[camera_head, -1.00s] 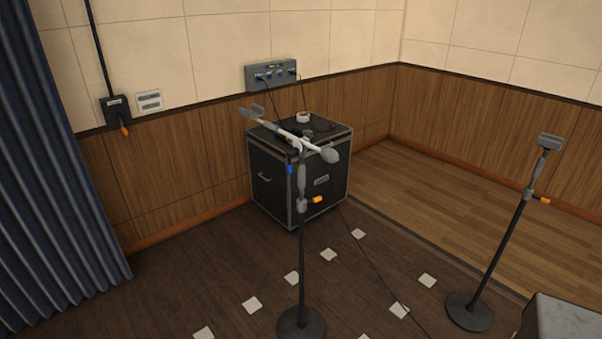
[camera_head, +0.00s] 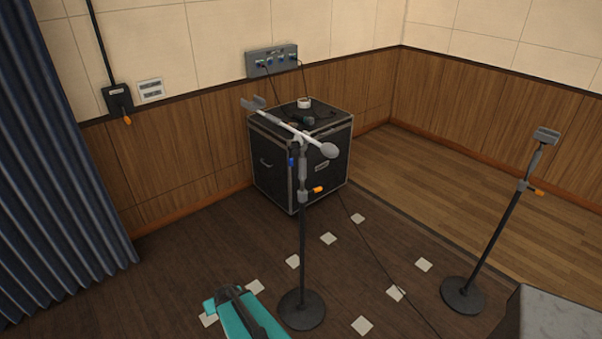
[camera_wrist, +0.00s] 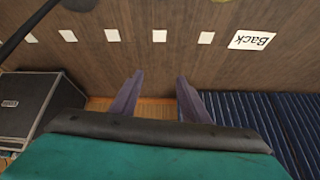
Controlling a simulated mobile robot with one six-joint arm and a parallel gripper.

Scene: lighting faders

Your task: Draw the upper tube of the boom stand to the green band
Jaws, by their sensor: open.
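The boom stand (camera_head: 302,240) stands upright in the middle of the head view. It has a dark round base, a black lower tube, an orange-handled clutch (camera_head: 313,191) and a grey upper section. A pale boom with a blue knob is tilted across its top. I cannot make out a green band on it. My gripper shows in the wrist view (camera_wrist: 158,88), its two fingers apart with nothing between them. In the head view, my teal arm end is low in the picture, left of the stand's base and apart from it.
A black flight case (camera_head: 300,155) stands behind the boom stand. A second stand (camera_head: 497,235) is at right, with a grey box (camera_head: 560,315) near it. A blue curtain (camera_head: 55,150) hangs at left. A cable and white floor marks lie on the floor; a "Back" card (camera_wrist: 251,40) shows too.

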